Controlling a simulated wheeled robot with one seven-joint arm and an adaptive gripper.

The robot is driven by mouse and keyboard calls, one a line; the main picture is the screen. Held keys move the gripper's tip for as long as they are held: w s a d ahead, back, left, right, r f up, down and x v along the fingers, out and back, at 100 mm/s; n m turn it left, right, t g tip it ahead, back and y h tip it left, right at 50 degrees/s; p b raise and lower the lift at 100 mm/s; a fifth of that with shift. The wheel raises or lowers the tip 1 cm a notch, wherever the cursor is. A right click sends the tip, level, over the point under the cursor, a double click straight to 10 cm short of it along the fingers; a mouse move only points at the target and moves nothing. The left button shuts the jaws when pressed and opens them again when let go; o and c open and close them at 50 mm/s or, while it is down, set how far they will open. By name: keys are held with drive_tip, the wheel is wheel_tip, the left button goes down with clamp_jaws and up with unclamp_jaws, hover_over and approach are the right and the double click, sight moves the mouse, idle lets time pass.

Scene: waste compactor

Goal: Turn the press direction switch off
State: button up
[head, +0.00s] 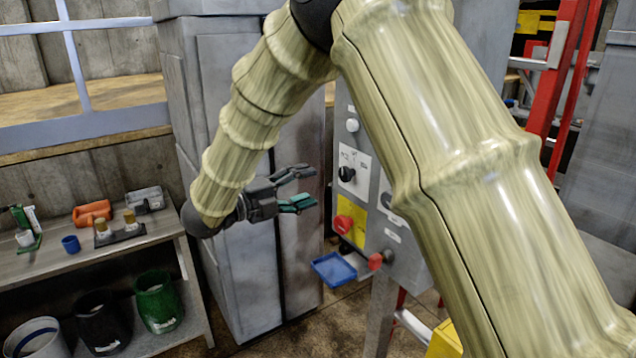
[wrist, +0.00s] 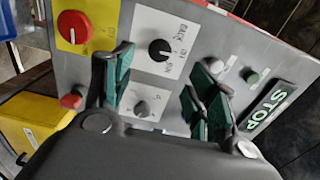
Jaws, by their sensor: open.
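The control panel (head: 405,258) stands right of my gripper (head: 303,187), partly hidden behind my arm. A black rotary knob (head: 346,174) sits on a white labelled plate; it also shows in the wrist view (wrist: 160,49). A smaller grey knob (wrist: 141,108) sits on another white plate beside it. The labels are too small to tell which knob is the press direction switch. In the wrist view my gripper (wrist: 160,72) is open and empty, with its green-padded fingers either side of the knob area. It appears apart from the panel in the head view.
A blue tray (head: 334,270) is below. A grey cabinet (head: 245,150) stands behind my gripper; a workbench (head: 60,268) is left.

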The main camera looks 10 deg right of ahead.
drive_tip(key=shift+s+a, duration=0.25)
drive_tip(key=shift+a, duration=0.3)
drive_tip(key=n+g+y+p, duration=0.2)
drive_tip(key=n+y+p, duration=0.2)
drive_tip(key=n, duration=1.4)
approach(343, 175)
drive_tip(key=p+x, duration=0.3)
drive_tip(key=x, duration=0.4)
drive_tip(key=shift+w+d+p, duration=0.1)
drive_tip(key=shift+d+p, duration=0.25)
drive_tip(key=shift+x, duration=0.9)
drive_tip(key=shift+f, duration=0.1)
